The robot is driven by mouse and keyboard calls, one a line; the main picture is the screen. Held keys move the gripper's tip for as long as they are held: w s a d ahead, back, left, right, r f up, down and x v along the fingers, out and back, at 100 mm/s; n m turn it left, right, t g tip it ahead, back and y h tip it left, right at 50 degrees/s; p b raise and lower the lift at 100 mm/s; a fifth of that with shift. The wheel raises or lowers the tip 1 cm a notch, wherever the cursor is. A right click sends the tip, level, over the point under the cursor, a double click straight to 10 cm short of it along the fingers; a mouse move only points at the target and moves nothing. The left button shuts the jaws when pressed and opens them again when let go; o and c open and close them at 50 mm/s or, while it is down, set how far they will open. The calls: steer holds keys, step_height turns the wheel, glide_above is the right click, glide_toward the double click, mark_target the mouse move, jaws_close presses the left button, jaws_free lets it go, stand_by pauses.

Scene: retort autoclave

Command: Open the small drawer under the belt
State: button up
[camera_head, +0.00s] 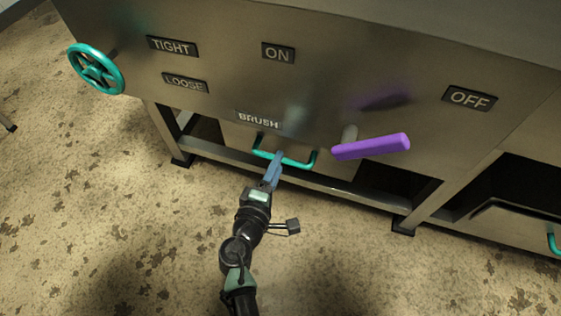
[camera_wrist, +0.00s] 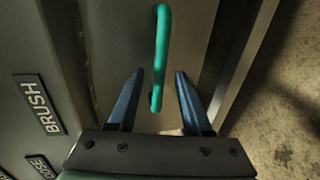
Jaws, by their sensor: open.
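The small drawer (camera_head: 235,135) sits under the metal panel, below the BRUSH label (camera_head: 258,120). Its front carries a teal bar handle (camera_head: 300,163). In the wrist view the teal handle (camera_wrist: 162,50) runs up and down the picture on the drawer front (camera_wrist: 190,30). My gripper (camera_head: 277,160) is at the handle in the head view. In the wrist view my gripper (camera_wrist: 160,75) is open, with one blue finger on each side of the handle's line. The handle's lower end shows between the fingers. I cannot tell whether a finger touches it. The drawer looks closed.
A purple lever (camera_head: 372,146) sticks out right of the drawer. A teal handwheel (camera_head: 96,69) is at the panel's left. A frame leg (camera_head: 165,135) and lower rail stand around the drawer. Another teal handle (camera_head: 553,244) is at far right. The floor in front is clear.

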steer(key=shift+b+x, duration=0.4)
steer(key=shift+x, duration=1.15)
steer(key=shift+c, duration=0.2)
jaws_close()
